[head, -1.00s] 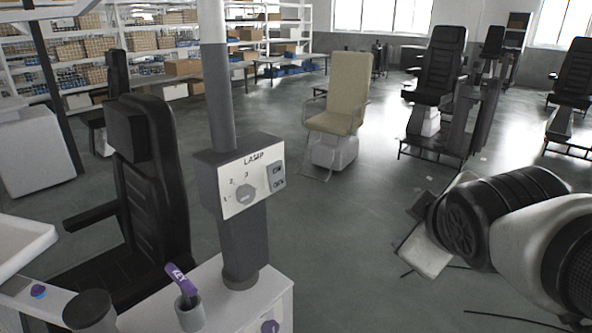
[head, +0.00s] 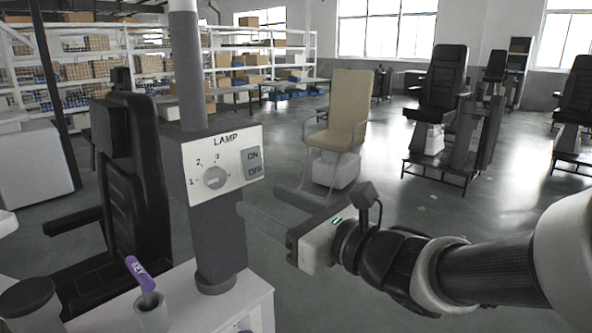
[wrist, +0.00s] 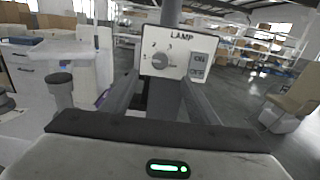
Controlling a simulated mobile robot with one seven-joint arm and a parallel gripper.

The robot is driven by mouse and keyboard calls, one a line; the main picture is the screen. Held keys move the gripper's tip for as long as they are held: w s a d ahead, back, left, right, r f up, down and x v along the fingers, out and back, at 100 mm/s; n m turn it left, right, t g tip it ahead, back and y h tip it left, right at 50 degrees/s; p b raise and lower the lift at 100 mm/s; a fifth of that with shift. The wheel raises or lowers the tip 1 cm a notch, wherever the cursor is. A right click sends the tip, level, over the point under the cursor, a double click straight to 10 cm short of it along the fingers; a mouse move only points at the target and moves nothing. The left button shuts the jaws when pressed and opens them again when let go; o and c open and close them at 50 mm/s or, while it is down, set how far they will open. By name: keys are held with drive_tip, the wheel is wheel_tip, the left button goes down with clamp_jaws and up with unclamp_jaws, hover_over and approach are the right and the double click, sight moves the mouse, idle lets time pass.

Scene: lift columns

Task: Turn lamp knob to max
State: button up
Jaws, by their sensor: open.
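The lamp knob (head: 214,177) is a grey round dial on a white panel (head: 181,184) marked LAMP, with numbers 1, 2 and 3 around it. Its light pointer mark seems to lie toward the left, near the 1, but is too small to be sure. The knob also shows in the wrist view (wrist: 163,60), ahead and a little above the middle. My gripper (head: 258,199) is open and empty, to the right of the panel and below knob height in the head view. Its fingers spread on either side of the column in the wrist view, apart from the knob.
An ON/OFF switch (head: 253,163) sits right of the knob. The panel's box is on a grey column (head: 219,245) on a white cabinet (head: 252,296). A black chair (head: 132,190) is behind.

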sight(218, 177)
drive_tip(key=x, duration=1.4)
drive_tip(key=shift+w, duration=0.15)
drive_tip(key=c, duration=1)
